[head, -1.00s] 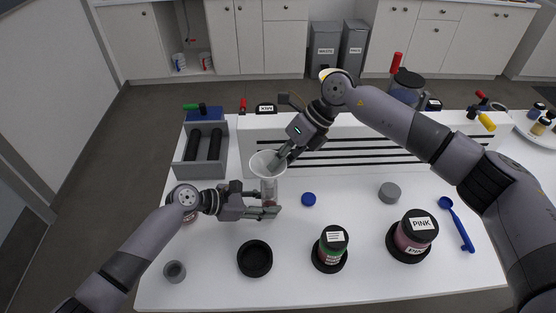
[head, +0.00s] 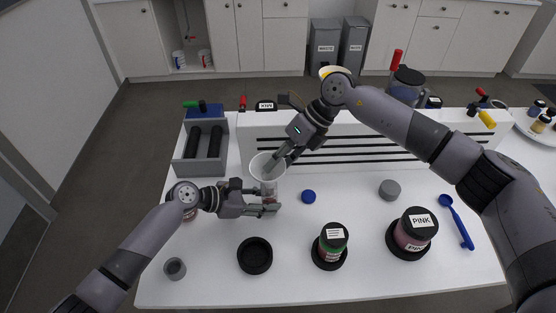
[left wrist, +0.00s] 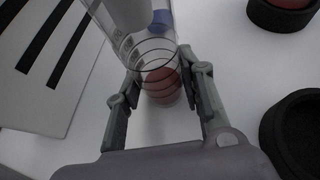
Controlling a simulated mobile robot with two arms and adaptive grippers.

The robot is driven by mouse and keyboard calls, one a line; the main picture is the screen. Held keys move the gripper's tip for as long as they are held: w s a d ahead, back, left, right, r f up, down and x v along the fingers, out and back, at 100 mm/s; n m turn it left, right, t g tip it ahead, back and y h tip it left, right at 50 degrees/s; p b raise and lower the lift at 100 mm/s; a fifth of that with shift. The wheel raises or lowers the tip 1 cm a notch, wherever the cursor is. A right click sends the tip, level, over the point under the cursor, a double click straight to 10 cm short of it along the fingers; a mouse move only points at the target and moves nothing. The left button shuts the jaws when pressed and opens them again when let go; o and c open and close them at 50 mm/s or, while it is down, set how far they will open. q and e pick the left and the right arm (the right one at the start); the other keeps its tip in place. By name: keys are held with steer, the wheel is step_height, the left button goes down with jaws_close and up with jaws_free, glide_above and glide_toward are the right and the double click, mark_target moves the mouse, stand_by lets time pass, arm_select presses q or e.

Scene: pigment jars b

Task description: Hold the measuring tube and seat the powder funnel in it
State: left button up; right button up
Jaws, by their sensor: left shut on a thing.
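The clear measuring tube (head: 269,188) stands upright near the table's left-middle, with red powder low in it. My left gripper (head: 268,204) is shut around the tube from the left. In the left wrist view its fingers (left wrist: 160,85) flank the ringed tube (left wrist: 153,58). The pale powder funnel (head: 262,165) is at the tube's mouth, wide end up. My right gripper (head: 282,162) is shut on the funnel's right side. A pale stem (left wrist: 132,14) shows within the tube's outline in the left wrist view; how deep it sits, I cannot tell.
A blue cap (head: 308,197) and a grey lid (head: 389,190) lie to the right. A white slotted rack (head: 350,150) runs behind.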

steer(key=v, duration=1.2)
steer(key=shift+f, duration=0.1)
stand_by(0.4)
arm_select(q)
steer(key=o, duration=0.5)
steer(key=shift+o, duration=0.6)
steer(key=o, duration=0.4)
steer(key=shift+o, duration=0.4)
